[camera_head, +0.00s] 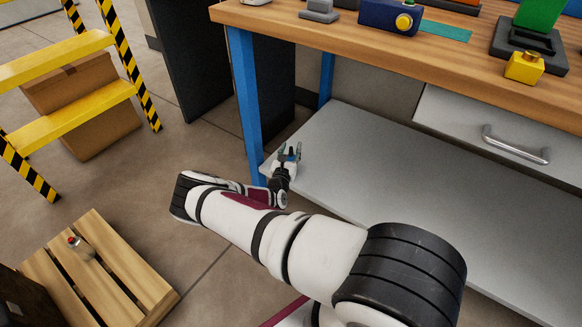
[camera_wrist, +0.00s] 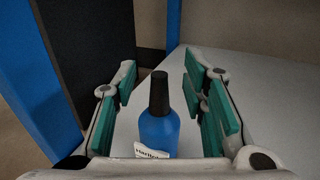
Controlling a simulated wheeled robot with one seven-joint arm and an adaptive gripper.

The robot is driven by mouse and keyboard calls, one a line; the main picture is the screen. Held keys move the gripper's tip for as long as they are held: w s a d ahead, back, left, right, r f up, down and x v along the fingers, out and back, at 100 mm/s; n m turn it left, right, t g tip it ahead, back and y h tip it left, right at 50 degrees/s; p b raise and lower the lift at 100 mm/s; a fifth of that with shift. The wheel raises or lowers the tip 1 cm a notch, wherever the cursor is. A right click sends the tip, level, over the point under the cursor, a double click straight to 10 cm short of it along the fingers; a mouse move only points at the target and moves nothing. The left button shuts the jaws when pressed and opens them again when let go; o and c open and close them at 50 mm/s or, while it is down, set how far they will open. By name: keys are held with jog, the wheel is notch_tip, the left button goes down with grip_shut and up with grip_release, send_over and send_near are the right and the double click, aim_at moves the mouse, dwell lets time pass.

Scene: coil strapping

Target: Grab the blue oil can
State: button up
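The blue oil can (camera_wrist: 158,134) is a small blue bottle with a black pointed cap and a white label at its lower front. It stands upright on the grey lower shelf of the workbench, near the shelf's left end. My gripper (camera_wrist: 161,82) is open, with its green-padded fingers on either side of the can and a visible gap on both sides. The can's bottom is hidden behind my gripper's body. In the head view my gripper (camera_head: 289,153) is small, low over the shelf beside the blue bench leg, and mostly hides the can.
The grey lower shelf (camera_head: 390,180) is otherwise bare. A blue leg (camera_head: 244,95) stands close to my gripper's left. The wooden benchtop (camera_head: 330,32) overhangs the shelf. A wooden pallet (camera_head: 125,262) lies at lower left. Yellow steps (camera_head: 60,60) with cardboard boxes stand at upper left.

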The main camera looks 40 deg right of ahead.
jog(key=shift+w+d, duration=0.25)
jog(key=shift+w, duration=0.05)
grip_shut()
jog(key=shift+r, duration=0.1)
